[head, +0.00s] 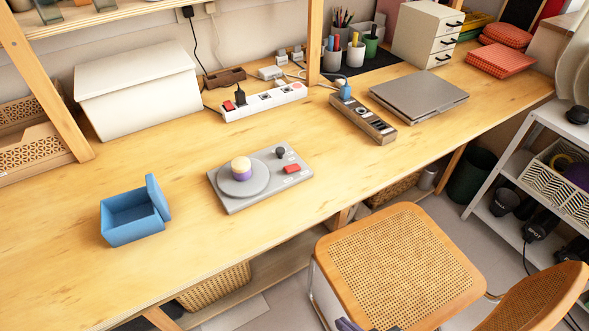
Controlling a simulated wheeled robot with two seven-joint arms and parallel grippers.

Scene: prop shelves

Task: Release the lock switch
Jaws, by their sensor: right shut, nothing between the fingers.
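A grey control panel (262,178) lies on the wooden desk near the middle. It carries a round grey disc with a cream and purple knob (241,169) on it, a small black knob or lever (280,152) and a red switch (292,169). No label tells which one is the lock switch. The tip of my right gripper (352,325) just shows at the bottom edge, over the chair, well below and apart from the panel. It is shut and holds nothing visible; most of it is cut off. My left gripper is not in view.
An open blue box (134,220) stands left of the panel. A white power strip (264,102) with plugs, a second strip (363,119) and a laptop (419,92) lie behind. A cane chair (398,262) stands before the desk. Desk around the panel is clear.

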